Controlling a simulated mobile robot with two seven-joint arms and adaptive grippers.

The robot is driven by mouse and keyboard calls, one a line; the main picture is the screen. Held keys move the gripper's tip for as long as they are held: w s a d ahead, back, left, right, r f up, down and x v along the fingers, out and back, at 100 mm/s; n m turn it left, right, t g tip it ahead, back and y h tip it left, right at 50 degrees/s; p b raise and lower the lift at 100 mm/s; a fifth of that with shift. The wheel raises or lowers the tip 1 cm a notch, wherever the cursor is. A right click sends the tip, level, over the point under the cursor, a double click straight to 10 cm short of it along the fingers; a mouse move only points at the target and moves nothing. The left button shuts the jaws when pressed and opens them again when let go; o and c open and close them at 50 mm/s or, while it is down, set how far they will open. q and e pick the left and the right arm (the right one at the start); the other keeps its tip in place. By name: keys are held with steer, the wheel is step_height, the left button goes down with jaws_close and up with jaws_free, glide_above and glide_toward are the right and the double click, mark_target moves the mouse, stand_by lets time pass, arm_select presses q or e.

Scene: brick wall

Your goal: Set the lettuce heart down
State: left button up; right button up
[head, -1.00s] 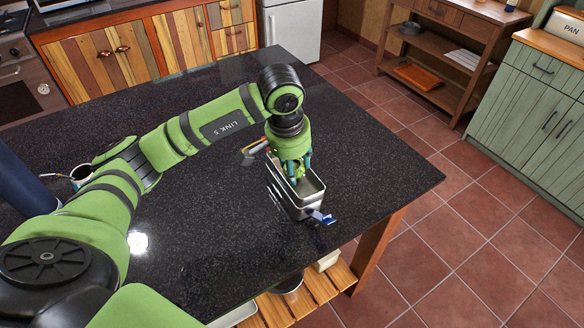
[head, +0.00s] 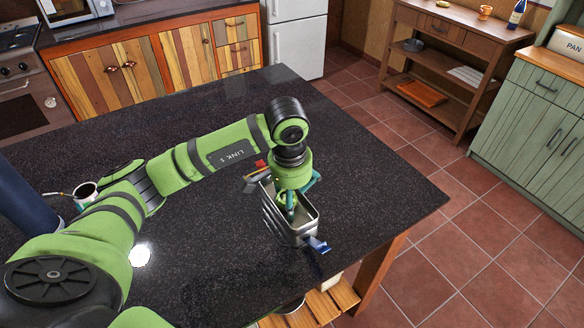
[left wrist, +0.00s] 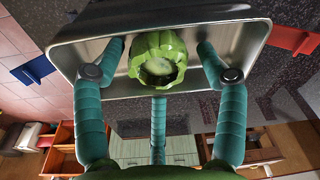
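The lettuce heart (left wrist: 158,60) is pale green with a cut end facing the camera in the left wrist view. It sits inside a metal bin (left wrist: 250,28) and also shows in the head view (head: 286,198). My left gripper (left wrist: 158,85) points down into the bin. Its teal fingers are spread around the lettuce heart, with visible gaps on both sides. In the head view, my left gripper (head: 296,203) is over the bin (head: 308,226). The bottom of the lettuce heart is hidden. My right gripper is out of view.
The bin stands near the right front edge of the dark speckled table (head: 375,195). It has a blue handle (head: 318,245) and a red handle (left wrist: 292,38). A mug (head: 86,193) stands at the left. The table's right side is clear.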

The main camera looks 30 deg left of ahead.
arm_select(q)
steer(key=shift+r, duration=0.6)
step_height(320, 180, up, 12)
steer(key=s+b, duration=0.1)
steer(key=b, duration=0.2)
steer(key=shift+f, duration=0.25)
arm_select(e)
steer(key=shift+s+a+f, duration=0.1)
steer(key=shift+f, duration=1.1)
